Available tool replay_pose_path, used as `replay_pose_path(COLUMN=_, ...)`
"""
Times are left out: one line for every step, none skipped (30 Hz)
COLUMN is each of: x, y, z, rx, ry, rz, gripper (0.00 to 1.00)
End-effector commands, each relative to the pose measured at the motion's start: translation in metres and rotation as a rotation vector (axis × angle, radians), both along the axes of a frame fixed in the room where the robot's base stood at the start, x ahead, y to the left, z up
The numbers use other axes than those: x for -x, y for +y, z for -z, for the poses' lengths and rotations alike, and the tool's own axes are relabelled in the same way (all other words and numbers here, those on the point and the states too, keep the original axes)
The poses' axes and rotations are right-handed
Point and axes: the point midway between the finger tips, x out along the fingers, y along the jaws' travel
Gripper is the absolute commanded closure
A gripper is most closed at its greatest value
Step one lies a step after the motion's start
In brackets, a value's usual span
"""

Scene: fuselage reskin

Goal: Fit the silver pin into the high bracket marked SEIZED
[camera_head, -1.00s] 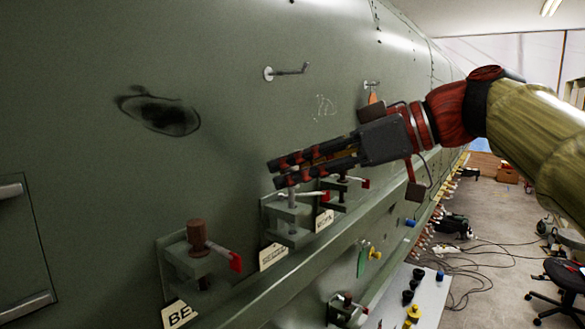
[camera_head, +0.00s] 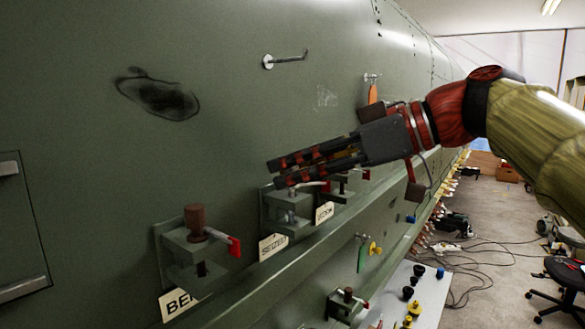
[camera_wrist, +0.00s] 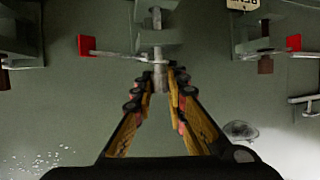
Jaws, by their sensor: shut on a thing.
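The silver pin (camera_wrist: 158,78) stands between my fingertips in the wrist view, its shaft in line with the high bracket (camera_wrist: 172,38). A grey shaft shows between that bracket's plates, apparently the same pin passing through the nearer plate; its depth is unclear. In the head view, the bracket marked SEIZED (camera_head: 272,246) is the middle one of the upper row, just below my fingers. My gripper (camera_head: 274,174) is shut on the pin's upper end, which the fingers mostly hide there. A silver lever with a red tab (camera_wrist: 87,46) lies beside the bracket.
A bracket with a brown pin (camera_head: 195,222) and a partly readable "BE" label stands to the left. Another bracket (camera_head: 343,187) is close on the right. A long green ledge (camera_head: 270,275) runs below them. A silver handle (camera_head: 285,60) juts from the skin above.

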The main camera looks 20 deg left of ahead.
Motion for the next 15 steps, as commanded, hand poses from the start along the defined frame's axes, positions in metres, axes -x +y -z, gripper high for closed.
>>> replay_pose_path(x=0.0001, y=0.0, z=0.0015, rx=0.0, ry=0.0, rz=0.0, gripper=1.0)
replay_pose_path(x=0.0001, y=0.0, z=0.0021, rx=0.0, ry=0.0, rz=0.0, gripper=1.0)
replay_pose_path(x=0.0001, y=0.0, z=0.0028, rx=0.0, ry=0.0, rz=0.0, gripper=1.0)
replay_pose_path(x=0.0, y=0.0, z=0.0034, rx=0.0, ry=0.0, rz=0.0, gripper=1.0)
replay_pose_path(x=0.0001, y=0.0, z=0.0039, rx=0.0, ry=0.0, rz=0.0, gripper=1.0)
replay_pose_path(x=0.0001, y=0.0, z=0.0047, rx=0.0, ry=0.0, rz=0.0, gripper=1.0)
replay_pose_path(x=0.0001, y=0.0, z=0.0052, rx=0.0, ry=0.0, rz=0.0, gripper=1.0)
replay_pose_path(x=0.0001, y=-0.0001, z=0.0057, rx=0.0, ry=0.0, rz=0.0, gripper=1.0)
replay_pose_path(x=0.0001, y=0.0, z=0.0065, rx=0.0, ry=0.0, rz=0.0, gripper=1.0)
replay_pose_path(x=0.0001, y=0.0, z=0.007, rx=0.0, ry=0.0, rz=0.0, gripper=1.0)
replay_pose_path(x=0.0001, y=-0.0001, z=0.0075, rx=0.0, ry=0.0, rz=0.0, gripper=1.0)
replay_pose_path(x=0.0001, y=0.0, z=0.0082, rx=0.0, ry=0.0, rz=0.0, gripper=1.0)
replay_pose_path(x=0.0001, y=0.0, z=0.0087, rx=0.0, ry=0.0, rz=0.0, gripper=1.0)
replay_pose_path(x=0.0001, y=0.0, z=0.0093, rx=0.0, ry=0.0, rz=0.0, gripper=1.0)
replay_pose_path(x=0.0001, y=0.0, z=0.01, rx=0.0, ry=0.0, rz=0.0, gripper=1.0)
